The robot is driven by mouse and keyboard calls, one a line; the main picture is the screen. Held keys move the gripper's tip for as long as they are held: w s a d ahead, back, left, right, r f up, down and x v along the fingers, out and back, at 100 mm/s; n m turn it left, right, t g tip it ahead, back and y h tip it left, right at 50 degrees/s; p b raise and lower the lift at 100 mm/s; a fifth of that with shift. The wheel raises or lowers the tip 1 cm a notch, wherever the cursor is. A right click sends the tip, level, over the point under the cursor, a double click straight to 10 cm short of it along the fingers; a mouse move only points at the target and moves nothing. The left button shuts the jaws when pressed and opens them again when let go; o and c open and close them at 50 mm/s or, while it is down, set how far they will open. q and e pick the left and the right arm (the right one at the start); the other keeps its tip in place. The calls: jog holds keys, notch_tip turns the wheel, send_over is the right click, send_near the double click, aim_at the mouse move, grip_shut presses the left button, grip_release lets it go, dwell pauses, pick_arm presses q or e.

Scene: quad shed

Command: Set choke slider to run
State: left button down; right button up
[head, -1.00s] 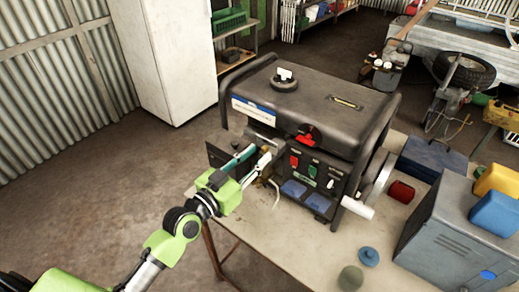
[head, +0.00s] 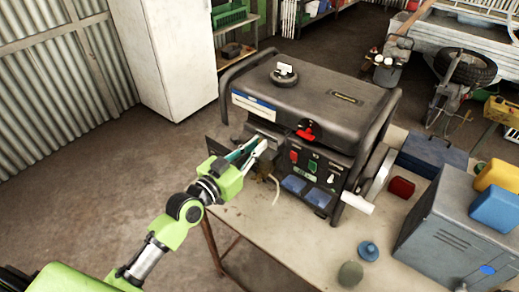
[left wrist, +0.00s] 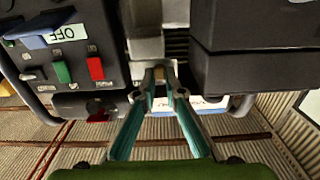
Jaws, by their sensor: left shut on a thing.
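The black generator (head: 318,100) stands on a table. My left gripper (head: 262,146) reaches in at its left front, beside the control panel (head: 306,178). In the left wrist view the teal fingers of my left gripper (left wrist: 160,80) close at their tips on a small tan knob (left wrist: 159,73), which seems to be the choke slider. Its track and any run mark cannot be made out. My right gripper is not in view.
A red lever (head: 305,133) sits above the panel. A dark open flap (head: 220,150) stands left of my gripper. A grey metal box (head: 450,235), a blue cap (head: 368,251) and a red can (head: 401,187) are on the table at right.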

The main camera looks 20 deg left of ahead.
pick_arm(q)
jog(key=shift+w+a, duration=0.2)
jog(key=shift+a, duration=0.45)
jog(key=c, duration=2.1)
grip_release()
jog(key=s+d+b+v, duration=0.1)
jog(key=d+b+v, duration=0.2)
jog(key=v, duration=1.1)
jog(key=s+f+g+y, duration=0.1)
jog(key=f+g, duration=0.1)
jog(key=f, duration=0.6)
jog(key=s+f+g+y+b, duration=0.1)
jog(key=s+f+g, duration=0.1)
jog(key=f, duration=0.7)
jog(key=s+f+n+g+y, duration=0.1)
jog(key=f+g, duration=0.1)
jog(key=f, duration=0.6)
jog(key=shift+s+a+f+g, duration=0.1)
jog(key=shift+s+f+g, duration=0.05)
jog(key=shift+s+g, duration=0.25)
